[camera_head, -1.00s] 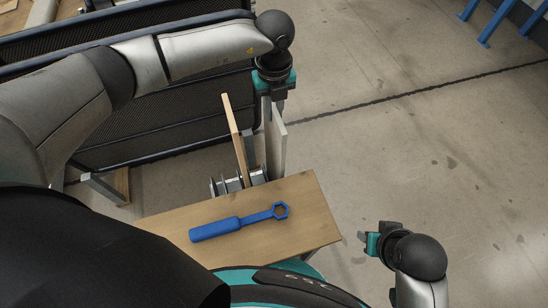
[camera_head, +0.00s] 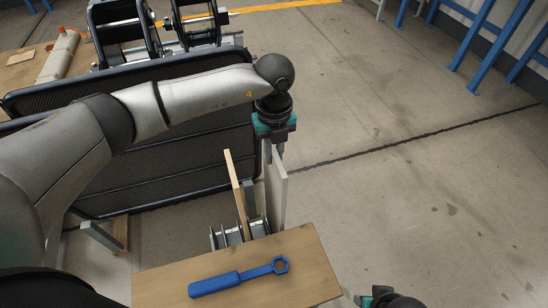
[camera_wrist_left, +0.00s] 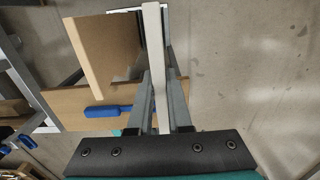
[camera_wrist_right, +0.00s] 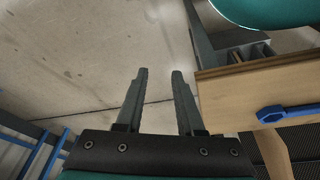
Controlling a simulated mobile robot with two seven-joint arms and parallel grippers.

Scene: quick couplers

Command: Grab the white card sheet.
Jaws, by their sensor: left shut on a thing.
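The white card sheet (camera_head: 279,192) stands upright at the right end of a grey metal rack (camera_head: 238,234) at the table's back edge. My left gripper (camera_head: 272,155) is over it, pointing down. In the left wrist view its fingers (camera_wrist_left: 160,95) are shut on the sheet's top edge (camera_wrist_left: 153,50), one on each side. A brown board (camera_head: 238,190) stands tilted beside the sheet, to its left, apart from it at the top. My right gripper (camera_wrist_right: 160,75) is open and empty, away from the sheet, with floor between its fingers in the right wrist view.
A blue ring wrench (camera_head: 238,278) lies on the wooden table (camera_head: 305,265), in front of the rack. A dark mesh panel with a blue frame (camera_head: 180,160) stands behind on the left. Blue stands (camera_head: 475,35) are at the far right. The floor right of the sheet is clear.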

